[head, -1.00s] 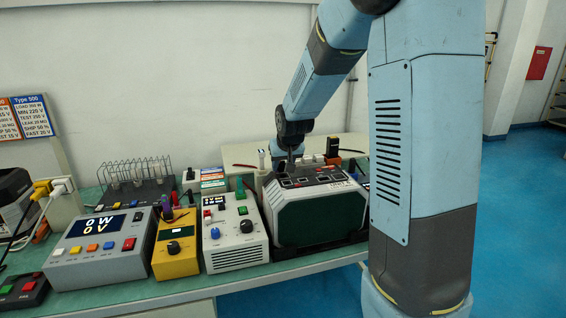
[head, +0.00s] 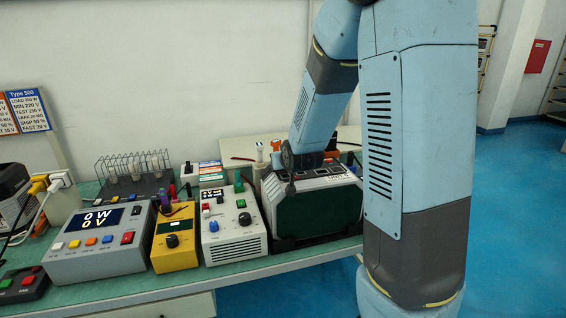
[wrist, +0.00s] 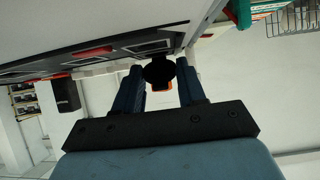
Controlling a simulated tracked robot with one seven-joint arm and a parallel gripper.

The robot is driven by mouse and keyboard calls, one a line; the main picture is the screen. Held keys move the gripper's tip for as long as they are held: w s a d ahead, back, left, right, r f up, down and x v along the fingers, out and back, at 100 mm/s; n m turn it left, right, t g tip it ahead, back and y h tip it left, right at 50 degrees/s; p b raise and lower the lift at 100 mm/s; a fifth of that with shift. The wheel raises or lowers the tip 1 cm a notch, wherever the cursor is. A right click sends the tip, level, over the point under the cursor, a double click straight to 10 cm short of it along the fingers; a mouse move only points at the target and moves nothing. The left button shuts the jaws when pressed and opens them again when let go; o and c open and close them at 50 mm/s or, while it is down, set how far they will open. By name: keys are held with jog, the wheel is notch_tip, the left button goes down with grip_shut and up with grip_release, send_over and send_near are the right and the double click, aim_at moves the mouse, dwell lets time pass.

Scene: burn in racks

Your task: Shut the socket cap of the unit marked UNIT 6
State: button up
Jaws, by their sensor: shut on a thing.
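The unit (head: 317,212) is a grey case with a dark green front panel, standing on the green bench; I cannot read its number now.
Left of the unit stand a white instrument (head: 232,228), a yellow meter (head: 173,240) and a grey box reading 0 W, 0 V (head: 98,242). A wire rack (head: 133,168) is behind them. The floor at right is clear.

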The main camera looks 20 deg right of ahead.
jog(key=shift+s+f, duration=0.2)
jog(key=shift+f, duration=0.05)
jog(key=o, duration=0.7)
jog(key=shift+a, duration=0.1)
jog(key=o, duration=0.3)
jog(key=shift+r, duration=0.1)
jog(key=shift+o, duration=0.2)
jog(key=shift+w, duration=0.1)
jog(key=shift+r, duration=0.1)
